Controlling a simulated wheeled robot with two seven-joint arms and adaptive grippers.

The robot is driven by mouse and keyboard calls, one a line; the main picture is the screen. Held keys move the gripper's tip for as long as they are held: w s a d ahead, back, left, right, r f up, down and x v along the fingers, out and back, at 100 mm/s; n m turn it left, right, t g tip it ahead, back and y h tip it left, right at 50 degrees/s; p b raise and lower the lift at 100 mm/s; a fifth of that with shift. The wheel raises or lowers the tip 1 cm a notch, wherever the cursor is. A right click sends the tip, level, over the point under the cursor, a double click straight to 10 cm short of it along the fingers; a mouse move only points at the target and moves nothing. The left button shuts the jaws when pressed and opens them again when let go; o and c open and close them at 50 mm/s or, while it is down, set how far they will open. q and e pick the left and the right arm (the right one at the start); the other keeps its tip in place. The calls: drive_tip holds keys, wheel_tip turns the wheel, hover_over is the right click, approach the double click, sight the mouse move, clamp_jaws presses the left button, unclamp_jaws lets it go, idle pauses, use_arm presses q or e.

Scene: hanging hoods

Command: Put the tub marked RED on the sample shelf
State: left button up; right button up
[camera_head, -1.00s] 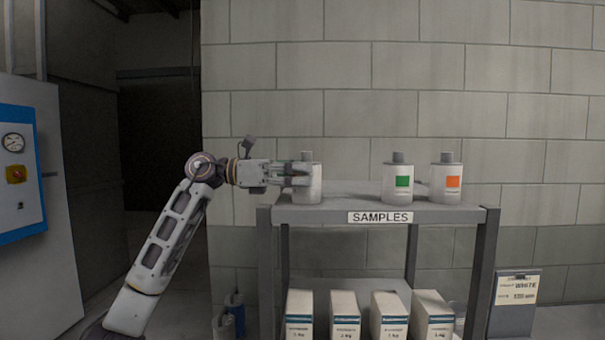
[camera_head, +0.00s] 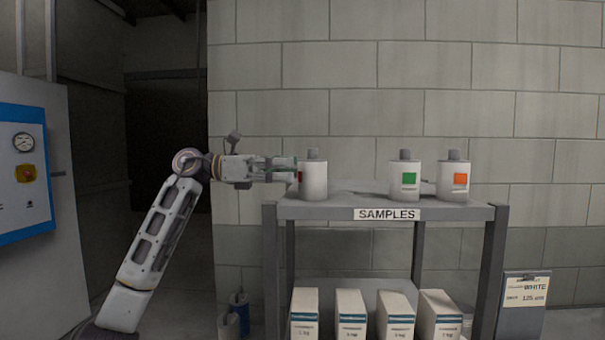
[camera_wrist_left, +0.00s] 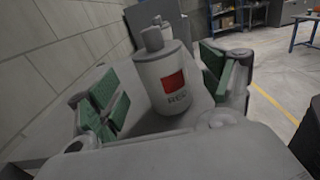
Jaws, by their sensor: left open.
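The tub marked RED (camera_head: 314,178) stands upright on the left end of the sample shelf (camera_head: 340,210), which carries a SAMPLES label. Its red square faces left in the head view; in the wrist view the tub (camera_wrist_left: 163,75) shows the red square and the lettering. My left gripper (camera_head: 291,170) is open just left of the tub. In the wrist view the green finger pads (camera_wrist_left: 168,90) stand apart on either side of the tub, with a gap visible on both sides. My right gripper is not in view.
A tub with a green square (camera_head: 405,177) and one with an orange square (camera_head: 453,178) stand on the shelf's right half. Several white boxes (camera_head: 350,315) stand on the lower level. A WHITE sign (camera_head: 524,300) is at lower right. The shelf middle is clear.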

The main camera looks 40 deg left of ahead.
use_arm(q)
drive_tip(key=b+v, duration=0.1)
drive_tip(key=v, duration=0.6)
drive_tip(key=shift+a+b, duration=0.2)
drive_tip(key=shift+b, duration=0.15)
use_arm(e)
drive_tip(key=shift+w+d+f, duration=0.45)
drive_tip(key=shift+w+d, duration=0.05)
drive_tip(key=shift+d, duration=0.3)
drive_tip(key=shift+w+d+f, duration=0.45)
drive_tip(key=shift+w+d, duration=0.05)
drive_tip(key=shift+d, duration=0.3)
use_arm(q)
drive_tip(key=shift+s, duration=0.1)
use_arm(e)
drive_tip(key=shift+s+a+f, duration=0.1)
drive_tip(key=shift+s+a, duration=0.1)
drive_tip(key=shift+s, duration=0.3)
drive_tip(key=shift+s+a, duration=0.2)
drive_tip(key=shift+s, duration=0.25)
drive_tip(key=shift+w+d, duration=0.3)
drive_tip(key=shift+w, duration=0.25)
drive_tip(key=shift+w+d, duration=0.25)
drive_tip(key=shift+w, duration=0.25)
